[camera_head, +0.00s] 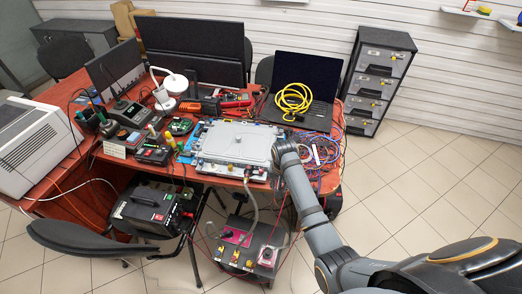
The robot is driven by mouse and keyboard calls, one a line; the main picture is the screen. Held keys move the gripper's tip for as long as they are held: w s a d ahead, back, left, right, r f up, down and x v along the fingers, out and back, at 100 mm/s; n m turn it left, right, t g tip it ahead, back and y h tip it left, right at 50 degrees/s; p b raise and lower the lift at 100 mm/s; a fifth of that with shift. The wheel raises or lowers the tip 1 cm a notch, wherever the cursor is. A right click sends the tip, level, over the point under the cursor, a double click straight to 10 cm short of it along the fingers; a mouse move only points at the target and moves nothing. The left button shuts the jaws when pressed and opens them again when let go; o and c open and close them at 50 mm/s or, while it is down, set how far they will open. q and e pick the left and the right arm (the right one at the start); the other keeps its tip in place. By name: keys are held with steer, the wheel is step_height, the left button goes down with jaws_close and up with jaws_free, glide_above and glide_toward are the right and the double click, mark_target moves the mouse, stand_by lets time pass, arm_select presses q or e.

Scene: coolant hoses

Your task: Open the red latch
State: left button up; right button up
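I cannot make out a red latch for certain. A light grey flat unit (238,141) lies at the front of the red-brown table. A grey hose (252,205) hangs from its front edge down to a dark box (247,268) below, which has a reddish-pink panel (236,236) and a round red part (267,254) on top. My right arm comes in from the lower right and reaches up to the right end of the grey unit. Its gripper cannot be made out. My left gripper is not in view.
A laptop (307,77) with a yellow coiled cable (293,99) stands behind. Blue and red wires (318,152) lie right of the unit. Tools and meters crowd the table's left. A chair (90,237) stands in front on the left. Tiled floor (425,185) is free at right.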

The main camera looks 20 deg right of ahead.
mark_target(261, 170)
steer(key=w+a+r+m+g, duration=0.1)
steer(key=w+a+r+m, duration=0.25)
steer(key=w+r, duration=0.7)
steer(key=shift+n, duration=0.35)
steer(key=f, duration=0.3)
steer(key=s+f, duration=0.1)
steer(key=f, duration=0.2)
steer(key=s+a+f, duration=0.1)
steer(key=f, duration=0.2)
